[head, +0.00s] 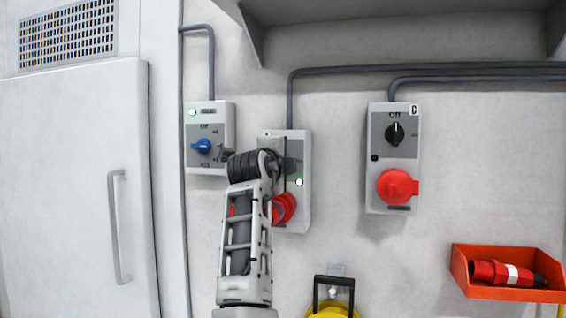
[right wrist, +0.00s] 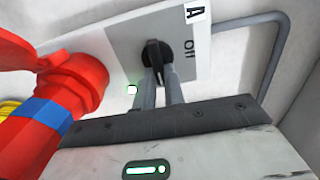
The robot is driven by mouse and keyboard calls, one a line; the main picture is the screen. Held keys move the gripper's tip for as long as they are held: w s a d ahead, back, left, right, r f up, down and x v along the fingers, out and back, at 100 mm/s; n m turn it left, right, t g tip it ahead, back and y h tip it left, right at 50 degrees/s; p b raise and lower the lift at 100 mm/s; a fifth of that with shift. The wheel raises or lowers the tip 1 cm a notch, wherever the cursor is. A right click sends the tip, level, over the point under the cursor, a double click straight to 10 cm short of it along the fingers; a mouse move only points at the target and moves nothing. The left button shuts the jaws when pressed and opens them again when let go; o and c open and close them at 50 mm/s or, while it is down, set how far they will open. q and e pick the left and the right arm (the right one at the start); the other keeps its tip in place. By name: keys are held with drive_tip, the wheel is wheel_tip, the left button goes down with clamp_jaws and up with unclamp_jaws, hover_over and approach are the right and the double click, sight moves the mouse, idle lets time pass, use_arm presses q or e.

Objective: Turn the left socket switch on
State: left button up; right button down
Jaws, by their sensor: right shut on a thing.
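The left socket box (head: 303,140) is a light grey box on the wall with a lit green lamp (head: 299,182) and a red plug (head: 284,208) in its socket. My right gripper (head: 278,156) is in front of its upper part and hides the switch in the head view. In the right wrist view, the black rotary switch (right wrist: 154,55) sits on the panel marked "A", with "Off" to its right. The fingers of my right gripper (right wrist: 162,82) are shut on the switch handle. The green lamp (right wrist: 132,90) is lit beside it. My left gripper is not in view.
A box with a blue switch (head: 202,146) is to the left. Another socket box (head: 379,147), marked "C", with a black switch and red socket, is to the right. An orange bin (head: 506,296) holds a red plug at lower right. A shelf (head: 400,30) overhangs above.

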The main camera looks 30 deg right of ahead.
drive_tip(key=c, duration=1.5)
unclamp_jaws()
drive_tip(key=shift+s+a+f, duration=0.1)
drive_tip(key=shift+s+a, duration=0.2)
drive_tip(key=shift+a, duration=0.15)
use_arm(q)
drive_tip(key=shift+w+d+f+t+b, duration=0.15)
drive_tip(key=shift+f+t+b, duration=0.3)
drive_tip(key=shift+b, duration=1.2)
use_arm(e)
drive_tip(key=shift+v, duration=7.5)
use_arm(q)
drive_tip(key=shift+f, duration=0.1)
use_arm(e)
drive_tip(key=shift+d, duration=0.15)
